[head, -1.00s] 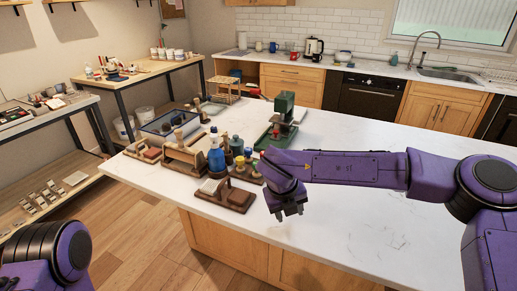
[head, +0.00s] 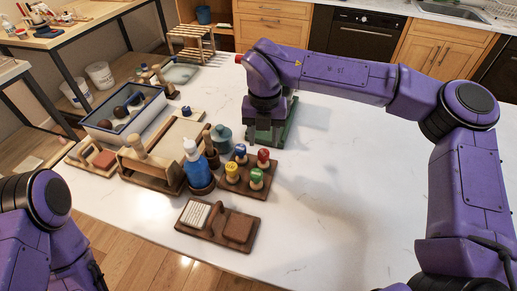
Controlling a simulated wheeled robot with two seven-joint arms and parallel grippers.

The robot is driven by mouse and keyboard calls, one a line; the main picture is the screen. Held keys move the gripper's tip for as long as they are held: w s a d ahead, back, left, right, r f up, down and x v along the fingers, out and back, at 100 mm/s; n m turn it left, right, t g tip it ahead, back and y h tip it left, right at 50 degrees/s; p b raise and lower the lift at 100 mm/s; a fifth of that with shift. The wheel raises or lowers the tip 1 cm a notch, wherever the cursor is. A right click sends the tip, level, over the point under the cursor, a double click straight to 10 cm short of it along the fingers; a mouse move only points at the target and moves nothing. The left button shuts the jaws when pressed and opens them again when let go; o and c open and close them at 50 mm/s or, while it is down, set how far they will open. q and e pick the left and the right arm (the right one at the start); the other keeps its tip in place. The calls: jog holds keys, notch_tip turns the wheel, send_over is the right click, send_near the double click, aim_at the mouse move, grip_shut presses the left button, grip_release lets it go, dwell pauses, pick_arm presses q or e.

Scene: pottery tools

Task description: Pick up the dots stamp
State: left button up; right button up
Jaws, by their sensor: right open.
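Several round stamps stand in a wooden holder (head: 238,188) on the white counter, with a blue-topped stamp (head: 241,151), a red-topped stamp (head: 263,156), a yellow-topped stamp (head: 232,171) and a green-topped stamp (head: 256,177). The marks on their tops are too small to read, so I cannot tell which is the dots stamp. My right gripper (head: 265,138) points down, open and empty, behind the stamps and in front of the green press (head: 290,125), which it partly hides. My left arm shows at the lower left, its gripper out of view.
A blue bottle (head: 196,170) stands just left of the stamps. A wooden tray (head: 218,240) with a white textured block lies in front. A wooden rack (head: 150,172) and a blue-edged box (head: 125,118) are further left. The counter (head: 350,200) is clear on the right.

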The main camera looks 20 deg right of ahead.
aim_at(264, 152)
jog(key=shift+s+d+f, duration=0.1)
jog(key=shift+s+f, duration=0.55)
jog(key=shift+s, duration=0.25)
jog(key=f, duration=0.1)
jog(key=w+f+p, duration=0.1)
jog(key=f, duration=0.1)
jog(key=f+p, duration=0.1)
jog(key=f, duration=0.1)
jog(key=shift+w, duration=0.25)
jog(key=shift+f+p, duration=0.3)
jog(key=shift+f, duration=0.1)
jog(key=shift+s+r, duration=0.1)
jog(key=shift+s, duration=0.2)
jog(key=c, duration=0.3)
grip_shut()
pick_arm(q)
jog(key=r, duration=0.1)
jog(key=s+r, duration=0.1)
jog(key=r, duration=0.1)
jog(key=shift+w, duration=0.1)
